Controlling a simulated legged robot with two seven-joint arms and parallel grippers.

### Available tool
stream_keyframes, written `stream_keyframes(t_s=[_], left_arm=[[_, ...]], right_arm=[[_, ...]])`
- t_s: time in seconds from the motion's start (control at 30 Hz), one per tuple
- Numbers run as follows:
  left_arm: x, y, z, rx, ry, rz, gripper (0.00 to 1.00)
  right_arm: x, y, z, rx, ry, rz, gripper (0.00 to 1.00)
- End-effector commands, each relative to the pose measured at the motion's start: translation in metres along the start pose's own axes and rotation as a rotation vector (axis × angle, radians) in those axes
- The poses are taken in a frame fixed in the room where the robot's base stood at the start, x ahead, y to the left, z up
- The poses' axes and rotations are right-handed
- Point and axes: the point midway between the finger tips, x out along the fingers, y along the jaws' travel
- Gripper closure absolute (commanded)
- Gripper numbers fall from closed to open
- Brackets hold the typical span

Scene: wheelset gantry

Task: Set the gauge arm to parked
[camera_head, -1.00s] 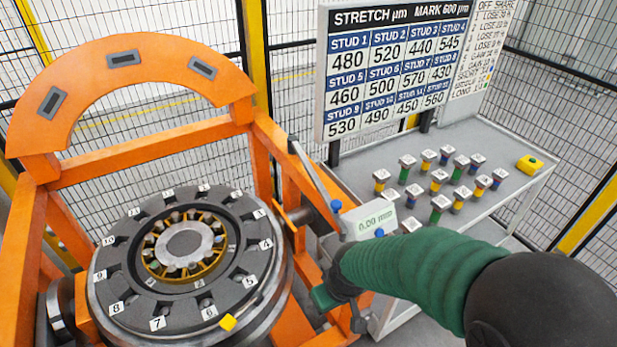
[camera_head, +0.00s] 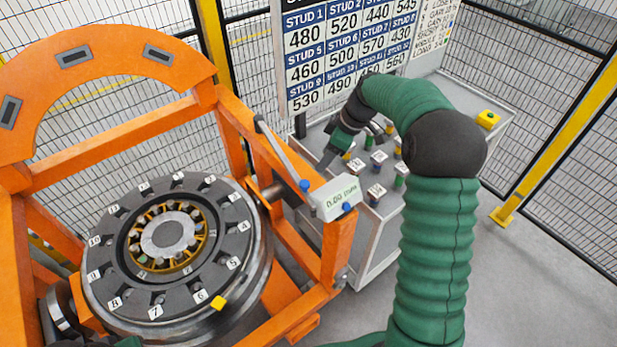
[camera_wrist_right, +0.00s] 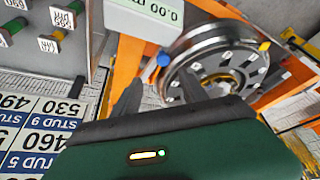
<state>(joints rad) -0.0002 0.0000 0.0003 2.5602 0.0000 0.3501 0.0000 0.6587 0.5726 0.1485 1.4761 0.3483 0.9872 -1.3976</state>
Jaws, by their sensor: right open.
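The gauge arm appears to be the slim grey bar (camera_head: 280,150) on the orange frame's right side. It slopes from upper left down to a blue knob (camera_head: 305,186) beside the readout box (camera_head: 336,196), which shows about 0.00 mm. My right gripper (camera_head: 326,163) is open and empty above the near edge of the stud table, up and right of the bar and apart from it. In the wrist view its two dark fingers (camera_wrist_right: 160,92) are spread, with a blue knob (camera_wrist_right: 163,60) beyond them and the readout (camera_wrist_right: 145,15) above. My left gripper is out of view.
The orange gantry (camera_head: 120,140) holds a round wheelset (camera_head: 95,275) with numbered slots and a yellow marker. The stud board (camera_head: 345,60) stands behind. Mesh fencing encloses the area.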

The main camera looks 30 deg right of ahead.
Motion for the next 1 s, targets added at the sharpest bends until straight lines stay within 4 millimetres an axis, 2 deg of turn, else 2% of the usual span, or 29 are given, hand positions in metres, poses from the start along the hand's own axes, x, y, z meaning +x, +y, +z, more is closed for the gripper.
stream_keyframes(t_s=[0.03, 0.3, 0.5, 0.63, 0.87, 1.0], left_arm=[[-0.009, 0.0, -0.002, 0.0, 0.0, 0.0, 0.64], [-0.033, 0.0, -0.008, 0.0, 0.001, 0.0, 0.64], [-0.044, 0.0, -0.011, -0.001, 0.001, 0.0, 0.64], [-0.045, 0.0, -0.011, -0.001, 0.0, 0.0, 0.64], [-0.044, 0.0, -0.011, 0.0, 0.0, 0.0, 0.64], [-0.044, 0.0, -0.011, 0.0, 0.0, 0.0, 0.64]], right_arm=[[0.01, -0.002, -0.002, 0.0, -0.002, -0.007, 0.49], [0.08, -0.005, -0.004, 0.001, -0.004, -0.004, 0.49], [0.117, -0.001, -0.001, 0.001, -0.001, -0.001, 0.49], [0.126, -0.001, 0.0, 0.0, -0.001, 0.002, 0.49], [0.128, -0.001, 0.0, 0.0, 0.0, 0.002, 0.49], [0.127, -0.001, -0.001, 0.0, -0.001, 0.002, 0.67]])
